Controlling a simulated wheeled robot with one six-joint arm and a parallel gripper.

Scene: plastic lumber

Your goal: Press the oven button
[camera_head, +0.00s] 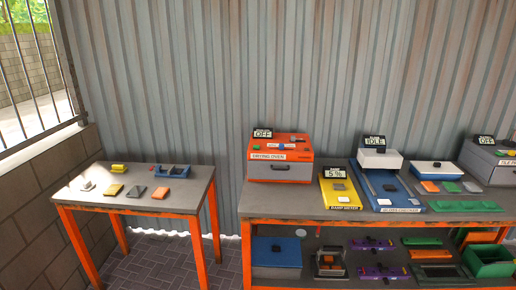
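The orange drying oven (309,148) stands at the left end of the long bench, with its grey front door (281,171) shut. A small display (263,133) at its top left reads OFF. A small green spot (256,147) shows on the left of its top, and a small dark and grey part (297,139) lies towards the right. Which of these is the button is too small to tell. My gripper is not in view.
Right of the oven stand a yellow damp meter (340,199), a blue machine (395,204) reading IDLE and a grey machine (488,168) reading OFF. A lower shelf holds a blue box (276,258) and a green bin (489,262). A side table (135,203) stands left, across a floor gap.

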